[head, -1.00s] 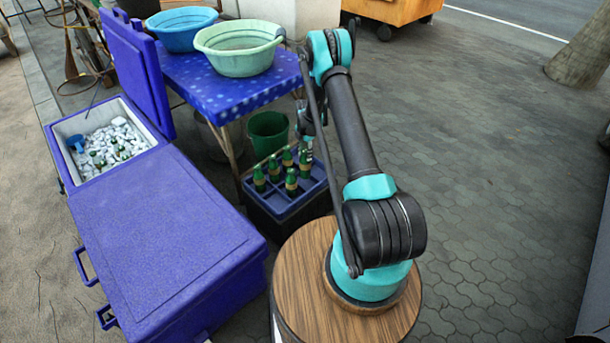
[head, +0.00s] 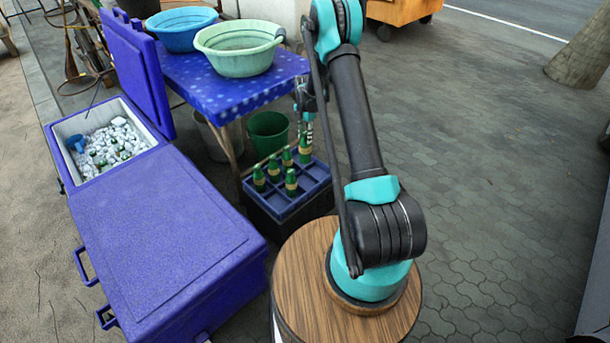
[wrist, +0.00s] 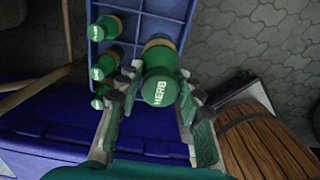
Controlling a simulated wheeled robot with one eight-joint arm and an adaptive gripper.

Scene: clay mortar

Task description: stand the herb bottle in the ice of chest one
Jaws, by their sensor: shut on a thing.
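My gripper (head: 305,125) is shut on the green herb bottle (head: 305,150), over the back right of the blue crate. The wrist view shows the bottle's cap end, lettered HERB (wrist: 161,90), between the two fingers (wrist: 154,105). The bottle looks upright; its base is hidden among the crate's dividers or behind them, so I cannot tell if it is clear of them. The open blue chest (head: 66,131) at the left holds white ice (head: 118,128) with green bottle tops in it. I see no number on it.
Several other green bottles (head: 291,181) stand in the divided crate (head: 313,180). A closed blue lid (head: 165,235) lies in front of the ice. The chest's raised lid (head: 138,65) and a blue table (head: 230,95) with two basins stand beyond. A green bucket (head: 268,132) stands behind the crate.

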